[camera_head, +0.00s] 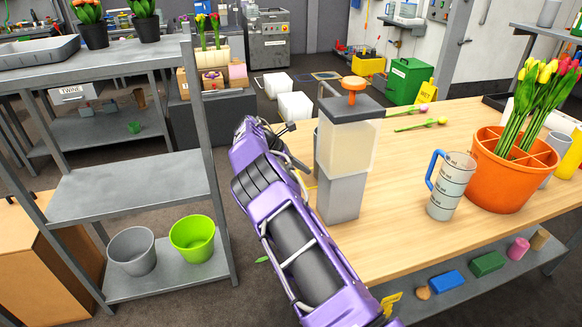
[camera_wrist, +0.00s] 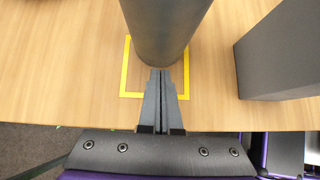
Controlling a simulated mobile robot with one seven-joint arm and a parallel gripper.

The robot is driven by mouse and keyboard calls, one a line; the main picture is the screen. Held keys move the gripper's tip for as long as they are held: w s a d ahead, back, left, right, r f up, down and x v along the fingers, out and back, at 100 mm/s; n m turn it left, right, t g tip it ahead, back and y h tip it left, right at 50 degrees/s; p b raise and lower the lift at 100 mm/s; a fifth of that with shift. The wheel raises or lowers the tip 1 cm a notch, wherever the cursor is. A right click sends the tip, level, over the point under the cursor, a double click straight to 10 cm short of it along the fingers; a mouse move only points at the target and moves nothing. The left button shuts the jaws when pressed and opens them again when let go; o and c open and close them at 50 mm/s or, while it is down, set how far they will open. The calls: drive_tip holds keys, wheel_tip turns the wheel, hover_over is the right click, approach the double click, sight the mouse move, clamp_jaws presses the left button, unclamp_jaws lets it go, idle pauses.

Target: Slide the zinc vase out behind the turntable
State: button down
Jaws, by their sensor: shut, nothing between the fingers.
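A plain grey cylinder, which looks like the zinc vase (camera_wrist: 165,28), stands at the top middle of the wrist view, inside a yellow square outline on the wooden table. Its top is out of frame. My gripper (camera_wrist: 161,72) is shut and empty, its fingertips at the near side of the vase's foot; I cannot tell if they touch. In the head view my purple arm and the dispenser hide the gripper and most of the vase. An orange round divided container (camera_head: 502,185) holding tulips stands at the right; I cannot tell if it is the turntable.
The dispenser with an orange knob (camera_head: 347,145) stands close beside the vase; its grey base (camera_wrist: 282,52) shows at the right in the wrist view. A measuring jug (camera_head: 450,187) stands by the orange container. Loose tulips (camera_head: 421,125) lie behind. The table's middle (camera_head: 396,200) is clear.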

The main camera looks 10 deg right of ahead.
drive_tip(key=shift+w+d, duration=0.1)
drive_tip(key=shift+d, duration=0.4)
drive_tip(key=d, duration=0.3)
drive_tip(key=w+d, duration=0.1)
drive_tip(key=d, duration=0.6)
drive_tip(key=shift+w+d, duration=0.4)
drive_tip(key=shift+a, duration=0.1)
